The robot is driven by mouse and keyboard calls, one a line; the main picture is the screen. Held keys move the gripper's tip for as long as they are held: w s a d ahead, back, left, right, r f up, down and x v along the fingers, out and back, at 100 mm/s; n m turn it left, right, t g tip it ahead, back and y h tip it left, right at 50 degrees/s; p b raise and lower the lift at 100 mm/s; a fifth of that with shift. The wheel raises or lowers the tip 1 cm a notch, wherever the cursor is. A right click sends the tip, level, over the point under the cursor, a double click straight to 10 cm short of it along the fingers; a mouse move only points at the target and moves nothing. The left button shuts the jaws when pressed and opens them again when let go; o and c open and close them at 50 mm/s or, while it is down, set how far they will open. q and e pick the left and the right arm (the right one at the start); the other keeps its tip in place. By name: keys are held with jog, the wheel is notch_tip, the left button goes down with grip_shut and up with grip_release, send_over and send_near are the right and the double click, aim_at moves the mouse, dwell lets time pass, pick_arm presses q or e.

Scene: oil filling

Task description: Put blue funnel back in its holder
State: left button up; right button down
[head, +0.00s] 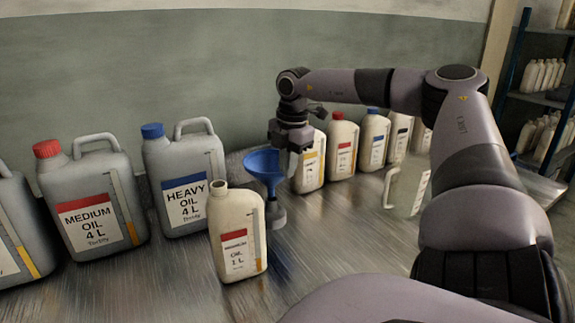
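The blue funnel (263,166) is upright, just right of and behind the uncapped cream oil bottle (236,250). Its lower end meets a small grey piece (276,213), which looks like its holder. I cannot tell whether the stem is seated in it or only above it. My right gripper (287,157) points down at the funnel's right rim, with its fingers at the edge of the bowl. Whether they are closed on the rim is too small to tell. My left gripper is out of view.
Grey jugs with red (93,205) and blue (184,190) caps stand at the left. Several cream bottles (342,147) line the back right. A pale handled container (407,190) stands right of centre. Bare metal tabletop (335,235) lies right of the uncapped bottle.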

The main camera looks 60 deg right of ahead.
jog(key=shift+f+b, duration=0.4)
jog(key=shift+f, duration=0.05)
dwell(0.3)
jog(key=shift+f+b, duration=0.5)
jog(key=shift+f, duration=0.2)
jog(key=shift+s+f+b, duration=0.1)
jog(key=shift+f+b, duration=0.6)
jog(key=shift+f, duration=0.05)
jog(key=c, duration=1.3)
grip_release()
